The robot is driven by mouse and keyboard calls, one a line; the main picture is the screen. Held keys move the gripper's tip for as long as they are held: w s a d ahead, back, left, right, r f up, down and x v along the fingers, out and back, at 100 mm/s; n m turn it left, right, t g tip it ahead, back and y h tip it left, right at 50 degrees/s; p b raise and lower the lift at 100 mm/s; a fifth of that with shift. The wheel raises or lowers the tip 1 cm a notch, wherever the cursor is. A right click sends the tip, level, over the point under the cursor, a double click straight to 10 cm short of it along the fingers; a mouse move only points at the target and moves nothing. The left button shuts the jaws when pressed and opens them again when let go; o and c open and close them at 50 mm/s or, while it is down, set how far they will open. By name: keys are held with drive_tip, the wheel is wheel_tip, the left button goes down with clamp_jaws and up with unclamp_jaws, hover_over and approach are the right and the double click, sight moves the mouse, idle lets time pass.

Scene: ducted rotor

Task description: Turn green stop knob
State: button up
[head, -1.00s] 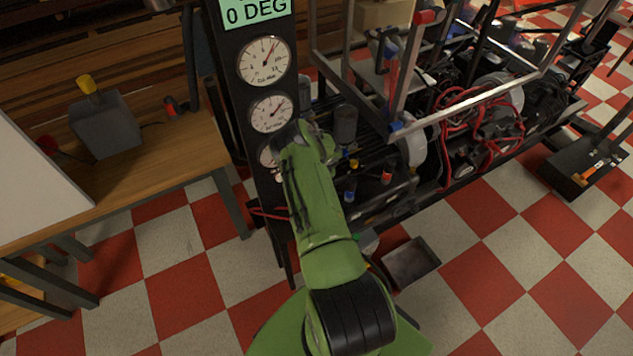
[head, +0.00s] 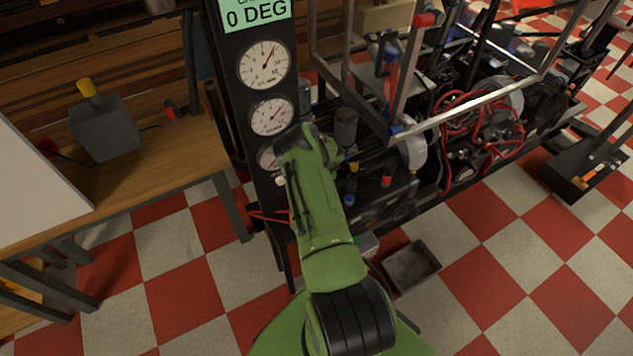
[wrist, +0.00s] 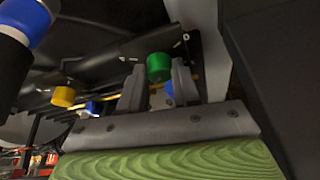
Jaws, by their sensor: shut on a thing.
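The green knob (wrist: 158,66) shows in the wrist view under a dark panel with small white marks beside it. My gripper (wrist: 158,84) has its two grey fingers on either side of the knob's lower part and is shut on it. The display (head: 256,13) at the top of the black gauge post reads 0 DEG.
A yellow knob (wrist: 63,96) and a blue knob (wrist: 93,107) sit left of the green one. Round gauges (head: 264,64) line the post left of my arm. A metal frame (head: 450,110) stands close on the right. A wooden bench (head: 150,170) is at left.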

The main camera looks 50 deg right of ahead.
drive_tip(key=n, duration=0.1)
drive_tip(key=n+y+b, duration=0.1)
drive_tip(key=n, duration=0.1)
drive_tip(key=n+b, duration=0.1)
drive_tip(key=shift+d+n+t+y, duration=0.25)
drive_tip(key=shift+n+t+y, duration=0.05)
drive_tip(key=shift+t+y, duration=0.1)
drive_tip(key=shift+n+y, duration=0.8)
drive_tip(key=shift+n, duration=1.3)
drive_tip(key=o, duration=1.1)
drive_tip(key=shift+c, duration=0.2)
drive_tip(key=p+v, duration=0.5)
drive_tip(key=v, duration=1)
drive_tip(key=shift+r, duration=0.45)
drive_tip(key=shift+d, duration=0.15)
